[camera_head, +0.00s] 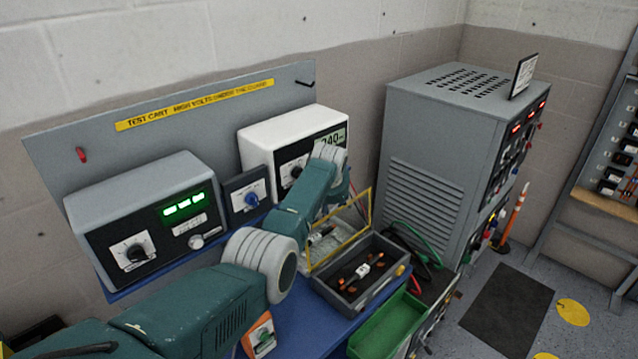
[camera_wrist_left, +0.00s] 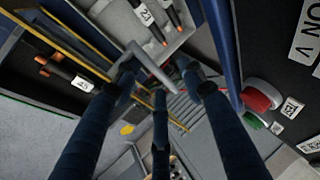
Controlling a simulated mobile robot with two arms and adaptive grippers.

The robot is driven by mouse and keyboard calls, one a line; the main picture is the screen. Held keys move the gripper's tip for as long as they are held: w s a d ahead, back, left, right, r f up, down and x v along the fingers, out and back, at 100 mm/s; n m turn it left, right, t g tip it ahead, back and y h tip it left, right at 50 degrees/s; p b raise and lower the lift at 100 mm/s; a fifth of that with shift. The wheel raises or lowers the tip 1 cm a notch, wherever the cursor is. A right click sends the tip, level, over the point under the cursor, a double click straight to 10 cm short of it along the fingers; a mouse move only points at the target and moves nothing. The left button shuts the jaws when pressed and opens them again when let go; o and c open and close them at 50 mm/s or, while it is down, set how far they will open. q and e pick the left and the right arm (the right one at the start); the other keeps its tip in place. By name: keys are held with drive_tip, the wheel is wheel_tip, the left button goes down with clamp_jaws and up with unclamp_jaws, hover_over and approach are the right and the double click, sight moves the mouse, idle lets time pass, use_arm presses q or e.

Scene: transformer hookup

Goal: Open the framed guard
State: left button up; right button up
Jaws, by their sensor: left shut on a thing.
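The framed guard (camera_head: 340,248) has a thin yellow frame and stands steeply at the back edge of an open grey box (camera_head: 385,289). Part of it is behind my left arm. In the left wrist view, thin yellow bars (camera_wrist_left: 174,122) of the frame show beyond the fingers. My left gripper (camera_wrist_left: 158,76) has its dark blue fingers shut around a light grey bar (camera_wrist_left: 150,64), seemingly the guard's handle. In the head view my own arm mostly hides these fingers. My right gripper is not in view.
The box holds a black part with orange ends and a white label (camera_head: 363,269). A green tray (camera_head: 385,325) is in front. Two meter consoles (camera_head: 140,220) (camera_head: 290,140) stand behind on the blue bench. A large grey cabinet (camera_head: 435,150) is close on the right.

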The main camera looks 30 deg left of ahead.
use_arm(q)
drive_tip(key=s+a+r, duration=0.2)
drive_tip(key=a+r, duration=0.2)
drive_tip(key=r, duration=0.3)
drive_tip(key=shift+s+r+y, duration=0.25)
drive_tip(key=shift+r+y, duration=0.05)
drive_tip(key=shift+r, duration=0.05)
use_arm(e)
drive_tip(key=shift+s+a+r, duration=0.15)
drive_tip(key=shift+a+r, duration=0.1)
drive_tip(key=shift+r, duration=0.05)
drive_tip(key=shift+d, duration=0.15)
use_arm(q)
drive_tip(key=v, duration=0.8)
drive_tip(key=shift+s+f, duration=0.1)
drive_tip(key=shift+s, duration=0.05)
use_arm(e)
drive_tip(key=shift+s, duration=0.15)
